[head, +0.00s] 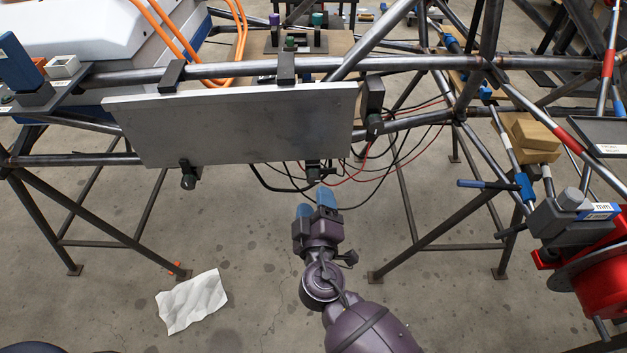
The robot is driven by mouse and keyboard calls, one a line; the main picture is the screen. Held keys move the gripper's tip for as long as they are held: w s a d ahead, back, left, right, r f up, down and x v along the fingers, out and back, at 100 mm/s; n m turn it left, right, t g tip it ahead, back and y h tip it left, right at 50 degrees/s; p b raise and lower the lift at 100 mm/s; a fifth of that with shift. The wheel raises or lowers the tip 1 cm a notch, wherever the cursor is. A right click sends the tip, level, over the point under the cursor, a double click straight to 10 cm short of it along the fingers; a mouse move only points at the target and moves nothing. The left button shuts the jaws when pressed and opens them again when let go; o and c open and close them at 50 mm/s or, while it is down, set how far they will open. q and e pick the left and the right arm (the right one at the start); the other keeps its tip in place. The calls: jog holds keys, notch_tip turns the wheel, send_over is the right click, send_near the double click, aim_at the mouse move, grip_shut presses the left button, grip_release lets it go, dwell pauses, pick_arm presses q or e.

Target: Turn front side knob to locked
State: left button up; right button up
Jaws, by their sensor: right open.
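A grey metal panel (230,125) is fixed to the front tubes of the chassis. A dark knob (313,173) sits at its lower edge, right of the middle. A second dark knob (188,181) sits at the lower edge on the left, and a third knob (374,127) hangs on a dark block at the panel's right end. I cannot tell which one is the front side knob, or whether any is locked. My right gripper (315,203) is open, its blue fingertips just below the middle knob and apart from it. My left gripper is out of view.
Black and red cables (385,165) hang loosely behind and right of the middle knob. A red reel (590,270) and a grey clamp stand at the right. White paper (191,302) lies on the floor. Slanted frame legs stand on both sides; the floor before the panel is otherwise open.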

aim_at(313, 181)
jog(key=shift+w+a, duration=0.15)
jog(key=shift+w, duration=2.95)
jog(key=c, duration=0.9)
